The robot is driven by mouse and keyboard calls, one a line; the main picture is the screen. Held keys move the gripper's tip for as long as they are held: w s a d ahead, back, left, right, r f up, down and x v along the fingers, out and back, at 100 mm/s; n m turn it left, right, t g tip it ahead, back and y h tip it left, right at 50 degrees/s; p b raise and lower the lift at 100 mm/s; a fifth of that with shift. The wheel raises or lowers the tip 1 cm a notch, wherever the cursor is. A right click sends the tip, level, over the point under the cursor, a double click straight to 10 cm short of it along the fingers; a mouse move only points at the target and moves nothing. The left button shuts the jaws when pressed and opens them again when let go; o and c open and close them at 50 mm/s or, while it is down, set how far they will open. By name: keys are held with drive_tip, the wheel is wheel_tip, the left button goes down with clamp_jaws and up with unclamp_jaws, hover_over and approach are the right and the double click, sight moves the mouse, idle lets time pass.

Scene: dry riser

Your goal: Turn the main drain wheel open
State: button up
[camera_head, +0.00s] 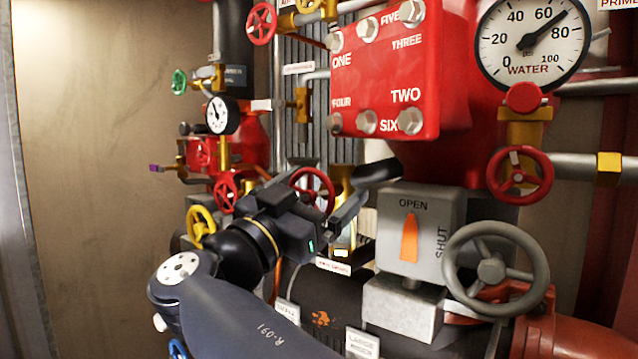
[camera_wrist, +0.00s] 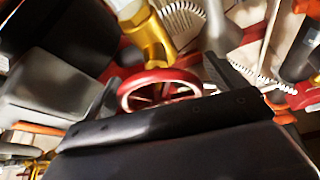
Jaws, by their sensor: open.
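A red handwheel (camera_head: 313,187) on a brass valve (camera_head: 343,190) stands just beyond my gripper (camera_head: 335,188), partly hidden by it. A small white label (camera_head: 333,266) sits below, its print too small to read for sure, so I cannot confirm this is the main drain wheel. In the wrist view my gripper (camera_wrist: 168,88) is open. The red wheel (camera_wrist: 160,80) shows between the two spread fingers, with its lower rim hidden behind the gripper body. The brass valve (camera_wrist: 148,38) rises behind it. I cannot tell whether a finger touches the rim.
A grey box marked OPEN and SHUT (camera_head: 415,225) and a grey handwheel (camera_head: 495,268) stand at right. A red bolted block (camera_head: 385,75) hangs above. Other red wheels (camera_head: 519,175), a yellow wheel (camera_head: 201,226) and gauges (camera_head: 533,40) surround the arm. The left wall is bare.

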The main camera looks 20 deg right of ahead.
drive_tip(key=c, duration=1)
